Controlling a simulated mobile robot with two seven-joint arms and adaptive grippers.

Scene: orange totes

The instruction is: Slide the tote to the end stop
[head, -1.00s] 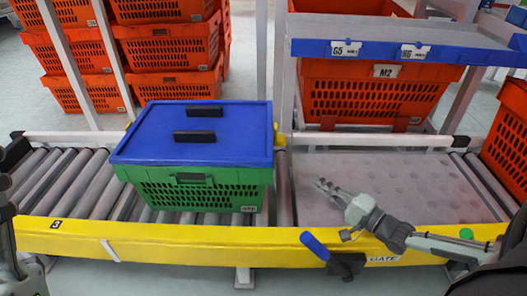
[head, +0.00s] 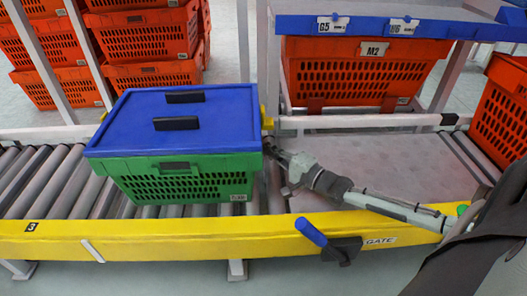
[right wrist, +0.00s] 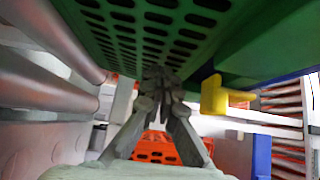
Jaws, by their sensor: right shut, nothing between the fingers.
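The green tote (head: 195,185) with a blue lid (head: 175,115) sits on the roller conveyor, left of the grey flat plate. My right gripper (head: 269,150) is shut and empty at the right end of the tote. In the right wrist view its fingertips (right wrist: 160,82) point at the green tote wall (right wrist: 165,35) and look close to it or touching; I cannot tell which. A yellow piece (right wrist: 222,95) shows beside the tote in that view. I cannot pick out an end stop. My left gripper is not in view.
Bare rollers (head: 45,185) lie left of the tote. A yellow rail (head: 150,240) runs along the front, with a blue gate handle (head: 311,232). A blue shelf (head: 385,27) and an orange tote M2 (head: 365,80) stand behind the plate (head: 390,165).

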